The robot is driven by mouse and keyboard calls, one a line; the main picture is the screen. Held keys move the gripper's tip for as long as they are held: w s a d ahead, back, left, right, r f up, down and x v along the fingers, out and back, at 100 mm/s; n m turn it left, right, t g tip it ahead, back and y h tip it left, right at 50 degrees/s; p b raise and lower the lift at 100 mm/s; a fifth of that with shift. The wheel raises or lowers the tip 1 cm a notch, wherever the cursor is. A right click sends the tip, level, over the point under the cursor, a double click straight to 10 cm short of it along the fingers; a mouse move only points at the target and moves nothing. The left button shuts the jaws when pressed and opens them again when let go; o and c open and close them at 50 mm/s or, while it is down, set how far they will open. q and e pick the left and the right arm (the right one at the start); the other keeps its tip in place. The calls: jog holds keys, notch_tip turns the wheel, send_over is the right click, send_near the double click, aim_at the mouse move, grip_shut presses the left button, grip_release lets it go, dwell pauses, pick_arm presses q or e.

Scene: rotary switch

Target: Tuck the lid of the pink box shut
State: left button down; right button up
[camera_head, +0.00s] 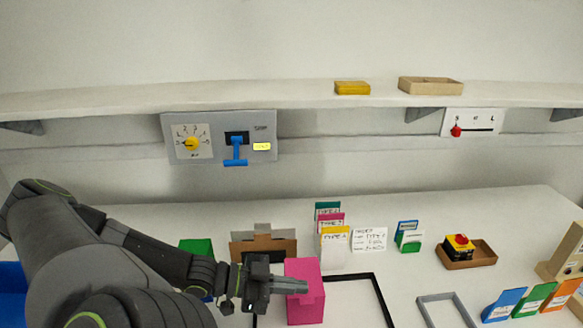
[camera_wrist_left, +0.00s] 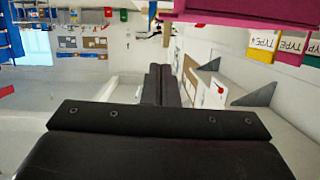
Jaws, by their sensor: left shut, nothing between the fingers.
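The pink box (camera_head: 306,309) stands on the white table at the lower middle of the head view. A pink panel (camera_head: 302,268) shows at its top behind my fingers; I cannot tell whether this lid part is flat or tilted. My left gripper (camera_head: 303,287) reaches in from the left, shut and empty, its fingertips across the upper part of the box. I cannot tell whether they touch it. In the left wrist view the shut fingers (camera_wrist_left: 161,86) point away from the camera, and a pink surface (camera_wrist_left: 240,10) fills the upper right edge. My right gripper is not in view.
A brown cardboard box (camera_head: 264,245) and a green block (camera_head: 196,246) stand left of the pink box. A black frame (camera_head: 378,290) lies to its right. Type cards (camera_head: 334,238) stand behind. A grey frame (camera_head: 446,309) lies farther right.

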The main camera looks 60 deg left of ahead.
pick_arm(q)
jog(key=p+v, duration=0.4)
jog(key=v, duration=0.6)
jog(key=shift+f, duration=0.2)
